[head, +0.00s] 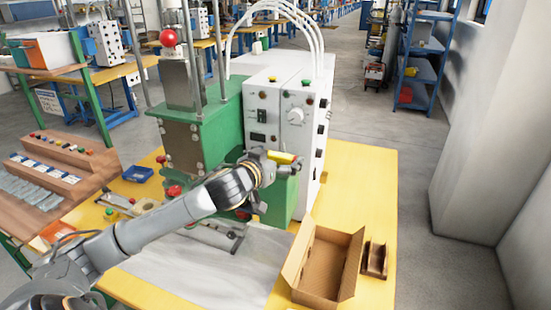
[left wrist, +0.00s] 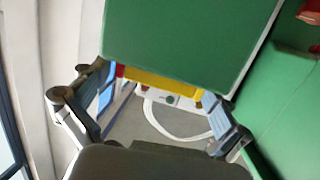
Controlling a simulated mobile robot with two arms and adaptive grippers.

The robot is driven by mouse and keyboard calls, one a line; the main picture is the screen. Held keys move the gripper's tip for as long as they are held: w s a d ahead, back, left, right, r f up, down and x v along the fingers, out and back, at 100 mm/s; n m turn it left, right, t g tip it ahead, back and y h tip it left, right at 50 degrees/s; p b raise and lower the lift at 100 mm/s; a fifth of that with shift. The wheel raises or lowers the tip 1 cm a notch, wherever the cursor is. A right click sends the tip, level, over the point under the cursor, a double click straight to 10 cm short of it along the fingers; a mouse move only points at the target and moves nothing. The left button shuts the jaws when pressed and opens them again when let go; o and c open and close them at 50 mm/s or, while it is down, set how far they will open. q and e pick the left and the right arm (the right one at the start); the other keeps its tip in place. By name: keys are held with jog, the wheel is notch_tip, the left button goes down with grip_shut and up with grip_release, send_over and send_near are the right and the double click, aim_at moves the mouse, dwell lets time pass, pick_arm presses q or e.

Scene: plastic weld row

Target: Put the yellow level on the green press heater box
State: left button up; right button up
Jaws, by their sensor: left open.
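The yellow level (head: 281,157) is at the top of the green press heater box (head: 284,198), in front of the white control cabinet. In the left wrist view the level (left wrist: 160,83) shows as a yellow bar along the edge of the green box (left wrist: 180,40). It seems to rest on the box, though the contact is partly hidden. My left gripper (head: 284,166) is at the level, its fingers open. In the left wrist view the open fingers (left wrist: 160,88) stand on either side of the bar, without a clear grip. My right gripper is not in view.
The white control cabinet (head: 270,95) with hoses stands close behind the level. A green press (head: 205,130) is to its left. An open cardboard box (head: 323,264) and a small brown holder (head: 375,260) sit on the yellow table (head: 368,185). The table's right side is clear.

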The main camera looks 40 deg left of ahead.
pick_arm(q)
jog(key=shift+s, duration=0.25)
jog(key=b+v, duration=0.3)
jog(key=v, duration=0.8)
jog(key=shift+s+r, duration=0.25)
jog(key=shift+f, duration=0.1)
